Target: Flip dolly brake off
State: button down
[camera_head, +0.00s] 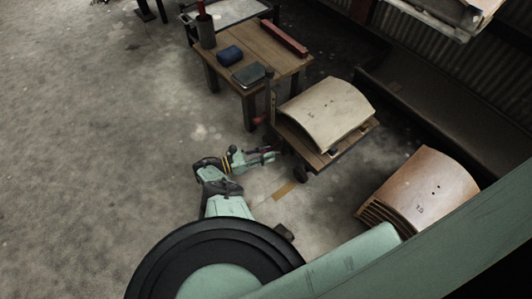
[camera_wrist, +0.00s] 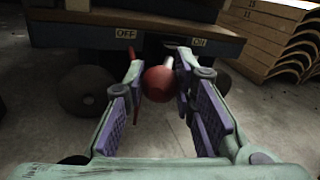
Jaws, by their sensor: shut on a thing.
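The dolly (camera_head: 362,133) is a low wooden platform with dark wheels, loaded with a stack of curved pale panels. Its front edge (camera_wrist: 85,36) crosses the top of the wrist view, with an OFF label (camera_wrist: 126,34) on the left and an ON label (camera_wrist: 199,42) on the right. The brake's round red knob (camera_wrist: 158,84) sits below the edge, about midway between the labels, with a short pale rod behind it. My gripper (camera_head: 274,155) is low beside the dolly. In the wrist view its purple-padded fingers (camera_wrist: 158,72) are shut on the knob.
Another stack of curved panels (camera_head: 425,185) stands right of the dolly. A wooden table (camera_head: 270,50) with a blue item, a dark box and a red bar stands behind. A dark conveyor-like bench (camera_head: 430,95) runs along the right. The floor at left is clear.

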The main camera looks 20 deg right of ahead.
jog(key=shift+w, duration=0.1)
jog(key=c, duration=1.3)
grip_release()
